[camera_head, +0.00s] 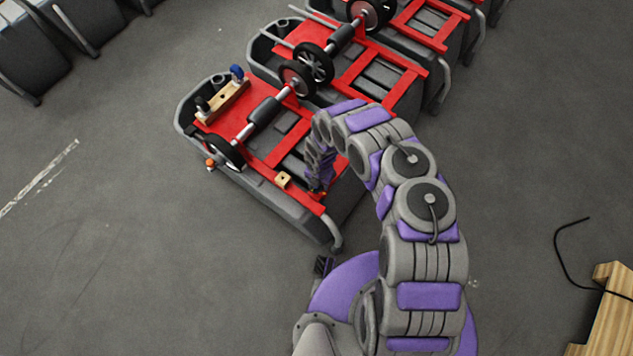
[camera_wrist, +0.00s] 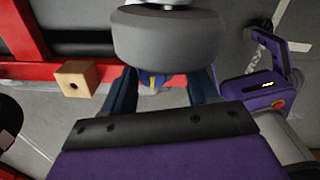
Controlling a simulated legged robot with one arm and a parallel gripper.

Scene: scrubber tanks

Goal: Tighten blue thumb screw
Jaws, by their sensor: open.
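A blue thumb screw (camera_head: 237,73) stands at the upper end of a wooden bar (camera_head: 222,99) on the nearest tank's red frame. My gripper (camera_head: 319,172) is over the lower right part of that tank, apart from this screw; my arm partly hides it. In the wrist view my gripper (camera_wrist: 165,76) has its two dark fingers spread apart. A small blue and yellow piece (camera_wrist: 154,80) shows between them, below a grey rounded body (camera_wrist: 165,36); I cannot tell what it is or whether the fingers touch it.
A small wooden block (camera_head: 283,180) sits on the red frame left of my gripper; it also shows in the wrist view (camera_wrist: 75,79). A black wheel (camera_head: 224,152) and an orange knob (camera_head: 210,163) are at the tank's left side. More tanks stand behind. The floor at left is clear.

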